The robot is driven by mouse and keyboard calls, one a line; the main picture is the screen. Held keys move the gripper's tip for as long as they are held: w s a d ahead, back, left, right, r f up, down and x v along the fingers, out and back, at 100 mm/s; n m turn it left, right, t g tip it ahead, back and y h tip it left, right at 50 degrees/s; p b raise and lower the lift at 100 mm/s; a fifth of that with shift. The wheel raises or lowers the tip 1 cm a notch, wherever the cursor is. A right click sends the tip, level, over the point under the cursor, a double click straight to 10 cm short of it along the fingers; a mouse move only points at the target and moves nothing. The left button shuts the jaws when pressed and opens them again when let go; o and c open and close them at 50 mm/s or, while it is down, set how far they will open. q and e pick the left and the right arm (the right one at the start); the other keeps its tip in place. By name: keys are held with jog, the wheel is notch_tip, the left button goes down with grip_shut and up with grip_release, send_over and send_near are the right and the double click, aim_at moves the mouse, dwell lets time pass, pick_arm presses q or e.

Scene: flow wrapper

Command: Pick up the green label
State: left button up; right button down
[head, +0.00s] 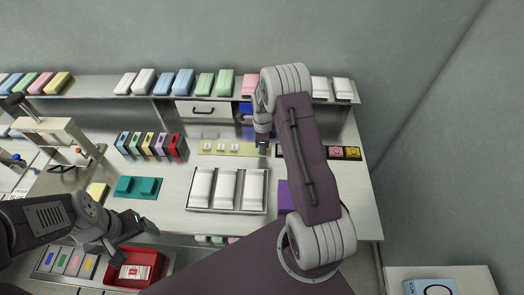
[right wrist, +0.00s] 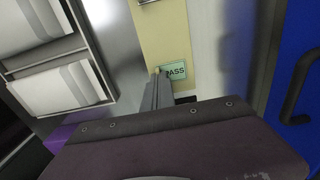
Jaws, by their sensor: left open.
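The green label (right wrist: 174,70), marked PASS, shows in the right wrist view over the pale yellow strip. In the head view it is a small green spot (head: 263,145) at the strip's right end. My right gripper (right wrist: 157,72) has its fingers close together with their tips at the label's left edge. I cannot tell whether they hold it or only overlap it in view. In the head view the right gripper (head: 262,140) points down at the strip's end. My left gripper (head: 140,226) is open and empty near a red bin, away from the label.
The pale yellow strip (head: 245,150) bears several small white pieces. A tray (head: 227,208) with three white packs lies in front. A purple block (head: 284,197) is by my right arm. Coloured boxes (head: 150,144) stand left. A red bin (head: 152,262) sits below my left gripper.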

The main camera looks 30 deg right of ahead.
jog(key=shift+r, duration=0.6)
notch_tip(320, 180, up, 3)
jog(key=shift+r+b, duration=0.1)
jog(key=shift+b, duration=0.2)
jog(key=s+d+r+b, duration=0.1)
jog(key=s+d+r, duration=0.4)
jog(key=s, duration=0.5)
jog(key=shift+s+d+r, duration=0.15)
jog(key=shift+s+r, duration=0.05)
jog(key=shift+r, duration=0.6)
